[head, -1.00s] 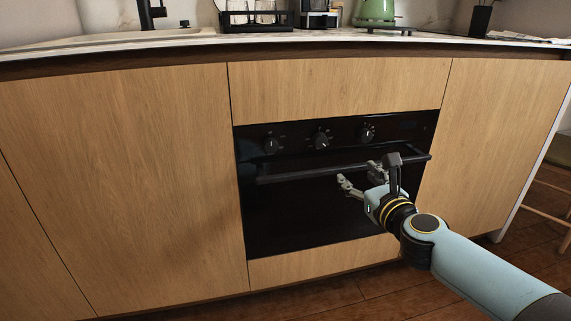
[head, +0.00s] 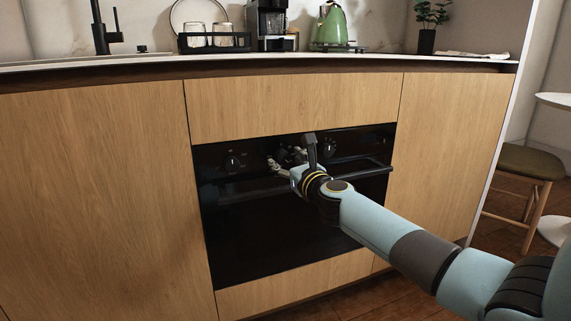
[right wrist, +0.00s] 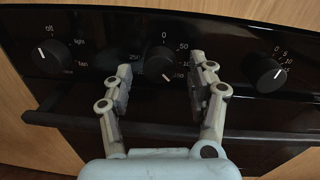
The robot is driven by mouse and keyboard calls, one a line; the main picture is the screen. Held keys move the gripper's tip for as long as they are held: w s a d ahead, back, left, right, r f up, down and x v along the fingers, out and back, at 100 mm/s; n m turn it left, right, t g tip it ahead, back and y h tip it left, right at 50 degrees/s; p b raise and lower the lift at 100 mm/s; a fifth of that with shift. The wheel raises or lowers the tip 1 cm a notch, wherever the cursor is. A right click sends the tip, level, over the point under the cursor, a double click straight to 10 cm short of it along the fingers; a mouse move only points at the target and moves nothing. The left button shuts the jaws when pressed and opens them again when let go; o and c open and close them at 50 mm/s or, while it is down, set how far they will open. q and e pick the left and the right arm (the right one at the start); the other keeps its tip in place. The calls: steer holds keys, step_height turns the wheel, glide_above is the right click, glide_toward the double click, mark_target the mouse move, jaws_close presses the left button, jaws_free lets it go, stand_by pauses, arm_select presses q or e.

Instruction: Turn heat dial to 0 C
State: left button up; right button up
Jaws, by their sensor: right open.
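The heat dial (right wrist: 160,65) is the middle knob on the black oven panel, with 0 at its top and 50, 100, 150 and 250 around it. Its white pointer mark is at the lower right, near 150. My right gripper (right wrist: 158,82) is open, its fingers on the left and right of the heat dial in the right wrist view. I cannot tell whether they touch it. In the head view my right gripper (head: 292,158) is in front of the panel and hides most of the middle dial. My left gripper is not in view.
A left dial (head: 233,162) marked off, light and fan and a right dial (head: 329,148) flank the middle one. The oven's bar handle (right wrist: 60,119) runs just below the dials, under my fingers. A green kettle (head: 331,27) stands on the counter above.

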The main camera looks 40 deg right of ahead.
steer(key=shift+w+d, duration=0.1)
steer(key=shift+w, duration=0.45)
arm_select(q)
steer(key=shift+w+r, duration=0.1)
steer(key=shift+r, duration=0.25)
arm_select(e)
steer(key=c, duration=1.1)
steer(key=shift+c, duration=0.2)
steer(key=shift+n, duration=0.3)
